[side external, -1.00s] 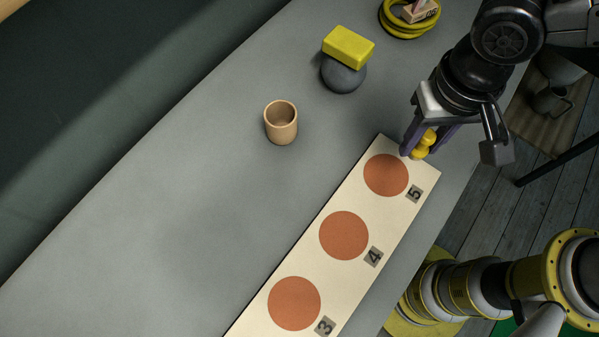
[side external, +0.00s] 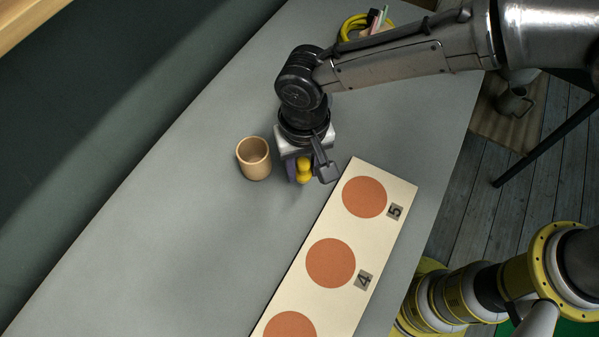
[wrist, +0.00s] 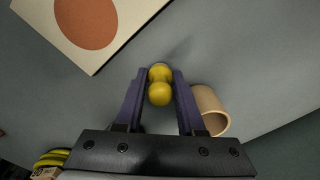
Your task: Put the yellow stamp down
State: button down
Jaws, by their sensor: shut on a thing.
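The yellow stamp (side external: 304,170) is a small knobbed piece with a rounded top. My gripper (side external: 298,172) is shut on it, between the tan cup and the cream board. In the wrist view the stamp (wrist: 160,86) sits between the two purple fingers of my gripper (wrist: 157,88). Its lower end points at the grey table; I cannot tell whether it touches the surface.
A tan cup (side external: 255,162) stands close to the left of my gripper. A cream board (side external: 398,190) with numbered terracotta discs lies to the right. Yellow rings (side external: 352,24) lie at the back. The grey table (side external: 170,240) is clear at the front left.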

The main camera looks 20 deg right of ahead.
aim_at(299, 177)
jog(key=shift+w+a+f, duration=0.15)
jog(key=shift+a+f, duration=0.1)
jog(key=shift+f, duration=1.65)
jog(key=shift+f, duration=0.15)
jog(key=c, duration=0.5)
grip_release()
